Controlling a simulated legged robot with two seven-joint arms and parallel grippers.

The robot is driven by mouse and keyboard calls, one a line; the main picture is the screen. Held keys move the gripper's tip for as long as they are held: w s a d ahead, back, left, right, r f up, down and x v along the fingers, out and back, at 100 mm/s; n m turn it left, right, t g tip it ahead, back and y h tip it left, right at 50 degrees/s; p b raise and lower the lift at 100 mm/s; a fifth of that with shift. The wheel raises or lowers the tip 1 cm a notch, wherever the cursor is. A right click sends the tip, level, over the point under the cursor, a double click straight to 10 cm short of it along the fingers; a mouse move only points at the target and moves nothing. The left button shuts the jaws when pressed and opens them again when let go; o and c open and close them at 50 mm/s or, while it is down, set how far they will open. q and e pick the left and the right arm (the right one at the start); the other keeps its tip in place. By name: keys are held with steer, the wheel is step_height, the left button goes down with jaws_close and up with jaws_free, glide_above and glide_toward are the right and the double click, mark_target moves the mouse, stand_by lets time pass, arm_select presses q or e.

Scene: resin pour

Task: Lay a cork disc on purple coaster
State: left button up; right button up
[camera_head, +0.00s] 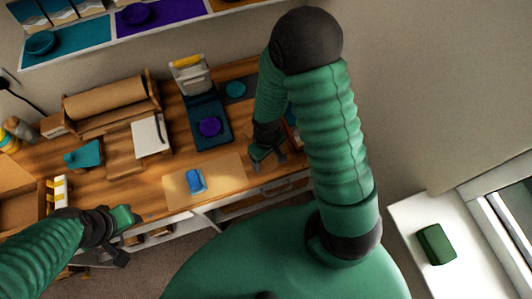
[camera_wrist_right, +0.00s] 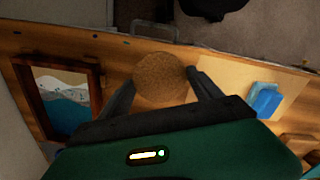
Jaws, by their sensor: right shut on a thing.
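A purple round coaster (camera_head: 210,126) lies on a dark blue stand (camera_head: 222,140) on the wooden bench. My right gripper (camera_head: 268,158) is over the front edge of the bench, to the right of the purple coaster and lower in the picture. In the right wrist view it is shut on a round brown cork disc (camera_wrist_right: 160,78), held between its two fingers. The purple coaster is not visible in the wrist view. My left gripper (camera_head: 122,236) is at the front left; its jaw opening is unclear.
A blue block (camera_head: 195,180) lies on a tan sheet (camera_head: 228,178) left of my right gripper. A teal disc (camera_head: 236,89) lies behind the purple coaster. A wave picture in a wooden frame (camera_wrist_right: 63,95) lies on the bench. A cardboard roll (camera_head: 110,96) stands at the back left.

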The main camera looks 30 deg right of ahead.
steer(key=w, duration=0.1)
steer(key=w+d, duration=0.1)
steer(key=shift+w+d+f, duration=0.2)
steer(key=shift+w+d, duration=0.1)
steer(key=shift+w, duration=0.05)
steer(key=shift+d+f+p, duration=0.1)
steer(key=shift+f+p, duration=0.3)
steer(key=shift+f, duration=1.35)
steer(key=o, duration=1.4)
steer(key=shift+o, duration=0.2)
